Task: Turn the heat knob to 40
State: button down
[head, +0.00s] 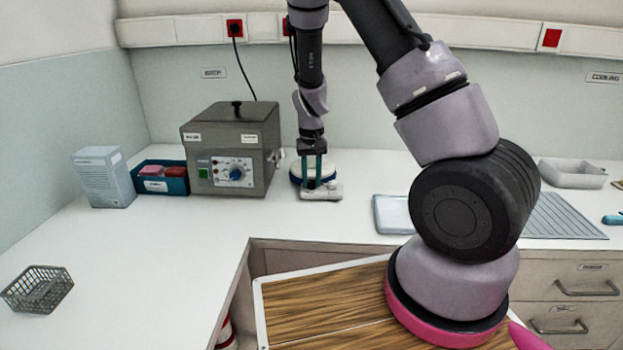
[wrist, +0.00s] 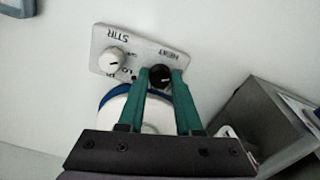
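The hotplate stirrer (head: 332,192) stands on the white counter, with a round white-and-blue top; its front panel (wrist: 150,48) shows upside down in the wrist view, labelled STIR and HEAT. The black heat knob (wrist: 160,76) sits by the HEAT label. The white stir knob (wrist: 115,60) is beside it. My gripper (wrist: 160,82) has its green fingers on either side of the heat knob, with no clear gap visible, so it looks shut on it. In the head view my gripper (head: 318,180) comes down onto the stirrer. The heat scale is mostly hidden, and I cannot read the setting.
A grey metal bath (head: 232,145) with a blue dial stands left of the stirrer. A blue box (head: 160,183) of pink blocks, a carton (head: 103,178) and a wire basket (head: 38,290) are further left. A pale tray (head: 392,214) lies to the right.

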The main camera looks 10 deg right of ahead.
jog(key=shift+m, duration=0.3)
jog(key=m, duration=0.3)
jog(key=shift+a+m, duration=0.1)
jog(key=shift+m, duration=1.9)
jog(key=c, duration=0.6)
grip_release()
jog(key=shift+r, duration=0.1)
